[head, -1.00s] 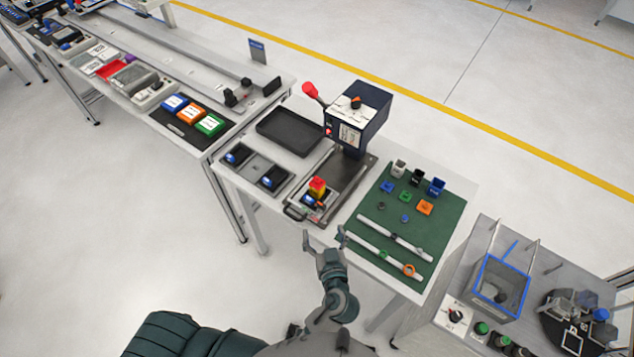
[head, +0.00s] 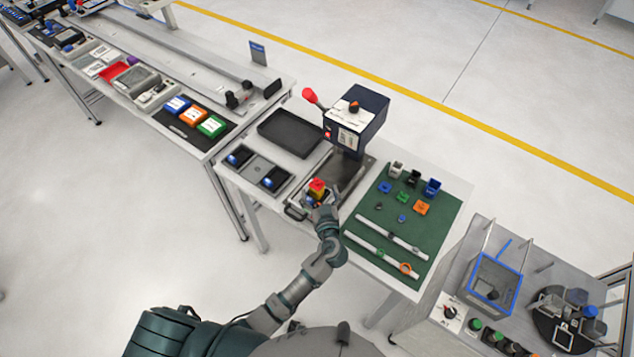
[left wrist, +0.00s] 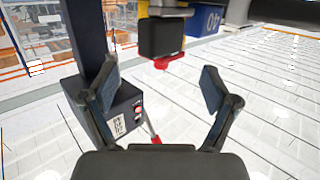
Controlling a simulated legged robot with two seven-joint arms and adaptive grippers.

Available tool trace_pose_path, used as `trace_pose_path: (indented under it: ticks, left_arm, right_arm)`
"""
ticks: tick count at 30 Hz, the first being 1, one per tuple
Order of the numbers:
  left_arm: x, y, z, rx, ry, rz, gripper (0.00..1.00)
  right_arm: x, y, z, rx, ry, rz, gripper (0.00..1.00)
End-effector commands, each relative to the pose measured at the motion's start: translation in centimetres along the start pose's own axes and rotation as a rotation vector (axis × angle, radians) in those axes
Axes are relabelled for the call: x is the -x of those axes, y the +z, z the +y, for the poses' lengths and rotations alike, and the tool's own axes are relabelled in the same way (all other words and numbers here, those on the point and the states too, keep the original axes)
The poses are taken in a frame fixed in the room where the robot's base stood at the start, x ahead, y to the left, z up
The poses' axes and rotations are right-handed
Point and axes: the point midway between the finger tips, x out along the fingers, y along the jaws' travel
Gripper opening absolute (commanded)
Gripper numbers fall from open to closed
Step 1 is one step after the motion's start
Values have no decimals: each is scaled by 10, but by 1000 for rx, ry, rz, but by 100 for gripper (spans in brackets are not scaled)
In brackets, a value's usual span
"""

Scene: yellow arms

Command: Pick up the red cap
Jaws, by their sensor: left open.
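The red cap (head: 316,184) sits on a small yellow piece in the fixture at the front of the press base on the middle table. My left gripper (head: 320,203) is open just in front of it, and its fingers partly overlap the fixture in the head view. In the left wrist view, the two fingers (left wrist: 160,92) are spread with nothing between their tips. A red piece (left wrist: 178,61) against a dark block shows beyond the gap; it looks like the cap. My right gripper is not in view.
The press (head: 355,120) with its red-knobbed lever stands behind the fixture. A green mat (head: 440,215) with small parts and two white rods lies to the right. A black tray (head: 290,133) and blue-marked holders (head: 257,167) are on the left.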

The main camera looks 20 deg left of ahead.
Motion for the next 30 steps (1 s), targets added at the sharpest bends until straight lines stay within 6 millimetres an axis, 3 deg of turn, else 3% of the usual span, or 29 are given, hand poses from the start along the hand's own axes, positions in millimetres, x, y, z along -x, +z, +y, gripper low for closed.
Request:
trace_pose_path:
  ticks: [6, 14, 19, 30]
  left_arm:
    - [-29, -1, -1, -2, 0, 2, 87]
    - [-31, 1, -1, -1, 0, 1, 87]
    - [-31, 1, -1, -1, 0, 1, 45]
    - [-31, 0, -1, 0, 0, 0, 42]
  right_arm:
    - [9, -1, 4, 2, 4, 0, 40]
    - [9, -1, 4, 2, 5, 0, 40]
    - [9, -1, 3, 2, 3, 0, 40]
    - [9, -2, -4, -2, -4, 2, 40]
